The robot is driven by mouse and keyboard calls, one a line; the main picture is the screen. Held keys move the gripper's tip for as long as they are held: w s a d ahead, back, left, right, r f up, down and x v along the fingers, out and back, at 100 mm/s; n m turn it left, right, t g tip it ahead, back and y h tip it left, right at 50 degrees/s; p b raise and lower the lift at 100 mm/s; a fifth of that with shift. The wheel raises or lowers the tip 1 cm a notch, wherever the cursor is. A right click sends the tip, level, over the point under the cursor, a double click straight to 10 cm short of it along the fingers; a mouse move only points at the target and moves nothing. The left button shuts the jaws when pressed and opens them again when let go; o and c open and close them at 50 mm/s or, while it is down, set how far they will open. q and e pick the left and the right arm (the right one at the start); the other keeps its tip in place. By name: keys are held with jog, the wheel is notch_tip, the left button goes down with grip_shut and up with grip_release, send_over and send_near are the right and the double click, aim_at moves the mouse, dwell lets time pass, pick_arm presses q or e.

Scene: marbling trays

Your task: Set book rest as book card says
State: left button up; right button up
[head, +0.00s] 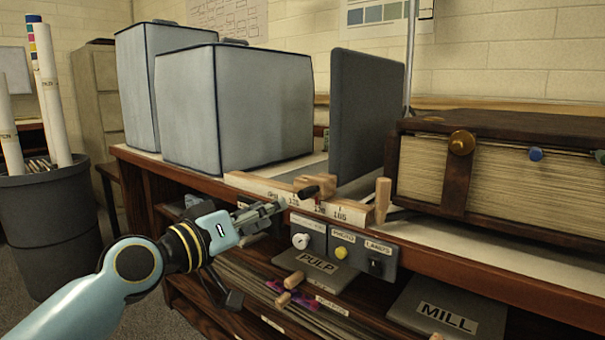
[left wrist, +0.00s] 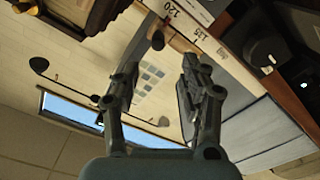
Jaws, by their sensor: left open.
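A dark grey upright panel (head: 365,120), which looks like the book rest, stands on the bench left of a thick brown bound book (head: 480,178). At its foot is a wooden slide with a dark knob (head: 319,187), over a pale number scale (head: 262,186) on the bench's front edge. The scale (left wrist: 184,17) shows 120 and 135 in the left wrist view; I cannot tell the exact setting. My left gripper (head: 268,212) is open and empty, just left of the knob. In the left wrist view, the dark knob (left wrist: 158,40) shows beyond the gap between my fingers (left wrist: 160,82). I cannot identify a book card.
Two grey cloth-covered boxes (head: 238,105) stand on the bench at left. A wooden peg (head: 382,198) rises right of the scale. Below are a switch panel (head: 345,252) and boards marked PULP (head: 318,266) and MILL (head: 447,315). A grey bin (head: 45,225) holds rolls.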

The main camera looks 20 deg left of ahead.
aim_at(301, 196)
pick_arm(q)
jog(key=b+x, duration=0.1)
jog(key=x, duration=0.9)
jog(key=shift+w+d+b, duration=0.15)
jog(key=shift+w+b, duration=0.2)
jog(key=shift+r, duration=0.1)
jog(key=shift+c, duration=0.4)
grip_shut()
